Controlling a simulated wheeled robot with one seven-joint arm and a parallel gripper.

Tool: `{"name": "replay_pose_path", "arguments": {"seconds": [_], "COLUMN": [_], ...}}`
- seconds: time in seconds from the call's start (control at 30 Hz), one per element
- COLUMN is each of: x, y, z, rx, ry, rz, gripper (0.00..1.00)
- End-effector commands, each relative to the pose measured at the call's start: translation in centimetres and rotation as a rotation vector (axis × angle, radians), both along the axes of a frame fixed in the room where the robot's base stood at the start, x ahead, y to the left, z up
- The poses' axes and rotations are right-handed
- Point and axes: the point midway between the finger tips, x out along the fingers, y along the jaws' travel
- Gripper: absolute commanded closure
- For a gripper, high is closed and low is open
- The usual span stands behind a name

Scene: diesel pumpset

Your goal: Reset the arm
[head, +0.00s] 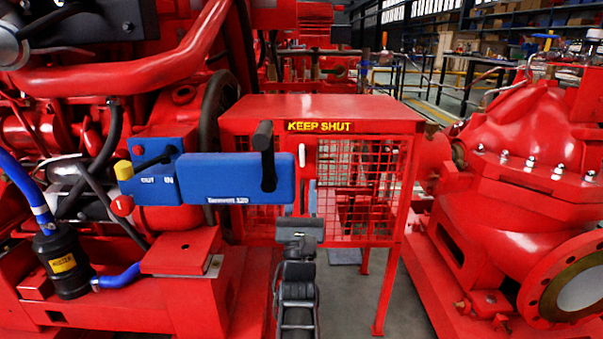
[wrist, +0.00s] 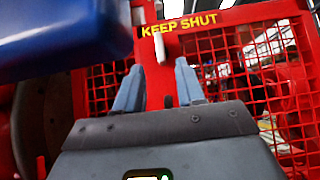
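My arm rises from the bottom middle of the head view, and my gripper (head: 305,188) is in front of the red mesh guard box (head: 412,170), close to the right end of the blue box (head: 215,180). In the wrist view, the two grey-blue fingers of my gripper (wrist: 158,75) stand apart with nothing between them, and the red guard door shows behind them. The guard carries a yellow "KEEP SHUT" label (head: 319,127) and a small white handle (head: 302,155). The label also shows in the wrist view (wrist: 178,24).
A black lever (head: 266,158) stands on the blue box. A smaller blue box (head: 160,178) marked OUT and IN has yellow and red knobs. The red engine fills the left, and a red pump (head: 525,140) stands at the right. Grey floor shows between guard and pump.

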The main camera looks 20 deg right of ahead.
Motion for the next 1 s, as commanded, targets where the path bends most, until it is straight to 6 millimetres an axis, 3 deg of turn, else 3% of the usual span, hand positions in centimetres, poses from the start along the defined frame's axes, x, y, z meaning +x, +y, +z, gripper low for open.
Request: {"name": "replay_pose_path", "arguments": {"seconds": [0.63, 0.83, 1.0], "x": [-0.7, -2.0, -4.5], "y": [-0.2, -3.3, -6.6], "z": [-0.9, -3.5, -8.0], "rx": [-0.032, -0.335, -0.726], "ry": [0.012, 0.141, 0.331], "rz": [-0.003, -0.017, -0.053], "gripper": [0.62, 0.62, 0.62]}}
